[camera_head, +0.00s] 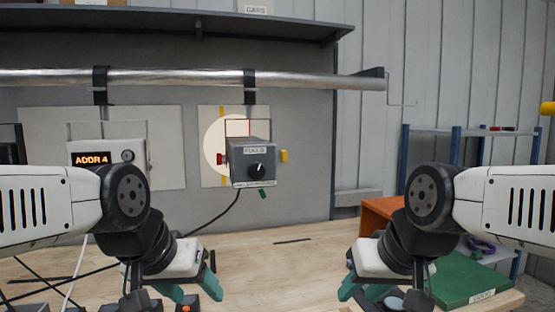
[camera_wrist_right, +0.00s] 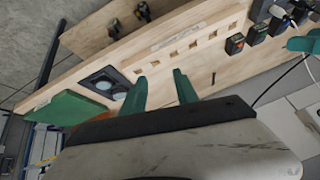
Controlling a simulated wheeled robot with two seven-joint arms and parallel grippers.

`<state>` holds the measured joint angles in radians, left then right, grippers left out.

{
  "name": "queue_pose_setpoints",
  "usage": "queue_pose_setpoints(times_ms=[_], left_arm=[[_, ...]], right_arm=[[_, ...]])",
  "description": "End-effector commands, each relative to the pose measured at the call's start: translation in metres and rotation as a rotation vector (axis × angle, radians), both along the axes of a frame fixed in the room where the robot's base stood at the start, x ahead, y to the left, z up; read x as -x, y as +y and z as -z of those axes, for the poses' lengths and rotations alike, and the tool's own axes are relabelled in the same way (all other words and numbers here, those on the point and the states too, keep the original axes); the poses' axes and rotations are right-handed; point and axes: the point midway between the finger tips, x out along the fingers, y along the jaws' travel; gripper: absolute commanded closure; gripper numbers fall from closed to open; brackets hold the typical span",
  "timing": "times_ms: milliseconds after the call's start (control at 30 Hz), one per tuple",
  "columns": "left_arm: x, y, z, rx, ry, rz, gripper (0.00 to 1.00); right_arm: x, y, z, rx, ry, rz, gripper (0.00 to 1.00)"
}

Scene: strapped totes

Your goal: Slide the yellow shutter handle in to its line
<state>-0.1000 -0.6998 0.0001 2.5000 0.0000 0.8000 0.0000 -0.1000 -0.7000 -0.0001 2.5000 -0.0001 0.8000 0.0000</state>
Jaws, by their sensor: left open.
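The yellow shutter handle (camera_head: 284,156) sticks out at the right side of a grey box labelled FOCUS (camera_head: 251,160) on the back panel. A lit cream disc (camera_head: 213,145) shows behind the box, with a vertical yellow strip (camera_head: 222,181) beside it. I cannot tell which mark is the handle's line. My left gripper (camera_head: 190,291) is open and empty, low over the bench, in front of and below the box. My right gripper (camera_head: 362,288) is also low, right of the box; the right wrist view shows its teal fingers (camera_wrist_right: 158,84) apart and empty.
A red knob (camera_head: 220,158) sits left of the box. An ADDR 4 display unit (camera_head: 107,155) stands further left, and a metal pipe (camera_head: 190,78) runs above. The bench (camera_head: 285,262) is mostly clear between my arms.

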Motion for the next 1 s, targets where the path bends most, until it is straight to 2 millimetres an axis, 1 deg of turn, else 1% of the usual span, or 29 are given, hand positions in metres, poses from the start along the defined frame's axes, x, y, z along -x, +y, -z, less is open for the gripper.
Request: queue_pose_setpoints(times_ms=[400, 433, 467, 500, 567, 600, 633, 667, 767, 800, 867, 900, 967, 1000], left_arm=[[0.000, 0.000, 0.000, 0.000, 0.000, 0.000, 0.42], [0.000, 0.000, 0.000, 0.000, 0.000, 0.000, 0.42], [0.000, 0.000, 0.000, 0.000, 0.000, 0.000, 0.42], [0.000, 0.000, 0.000, 0.000, 0.000, 0.000, 0.42], [0.000, 0.000, 0.000, 0.000, 0.000, 0.000, 0.42], [0.000, 0.000, 0.000, 0.000, 0.000, 0.000, 0.42], [0.000, 0.000, 0.000, 0.000, 0.000, 0.000, 0.42], [0.000, 0.000, 0.000, 0.000, 0.000, 0.000, 0.42], [0.000, 0.000, 0.000, 0.000, 0.000, 0.000, 0.42], [0.000, 0.000, 0.000, 0.000, 0.000, 0.000, 0.42], [0.000, 0.000, 0.000, 0.000, 0.000, 0.000, 0.42], [0.000, 0.000, 0.000, 0.000, 0.000, 0.000, 0.42], [0.000, 0.000, 0.000, 0.000, 0.000, 0.000, 0.42], [0.000, 0.000, 0.000, 0.000, 0.000, 0.000, 0.42]], right_arm=[[0.000, 0.000, 0.000, 0.000, 0.000, 0.000, 0.64], [0.000, 0.000, 0.000, 0.000, 0.000, 0.000, 0.68], [0.000, 0.000, 0.000, -0.001, 0.000, 0.000, 0.73], [-0.001, 0.002, -0.001, -0.008, 0.002, 0.000, 0.81], [-0.005, 0.006, -0.003, -0.033, 0.010, 0.000, 0.93], [-0.010, 0.012, -0.005, -0.064, 0.017, 0.003, 1.00], [-0.014, 0.017, -0.008, -0.094, 0.024, 0.003, 1.00], [-0.021, 0.024, -0.012, -0.132, 0.031, 0.004, 1.00], [-0.050, 0.050, -0.029, -0.292, 0.052, 0.016, 1.00], [-0.065, 0.060, -0.039, -0.367, 0.056, 0.024, 1.00], [-0.091, 0.073, -0.054, -0.481, 0.055, 0.042, 1.00], [-0.109, 0.081, -0.064, -0.555, 0.049, 0.056, 1.00], [-0.138, 0.088, -0.080, -0.667, 0.034, 0.083, 1.00], [-0.159, 0.090, -0.090, -0.738, 0.022, 0.104, 1.00]])
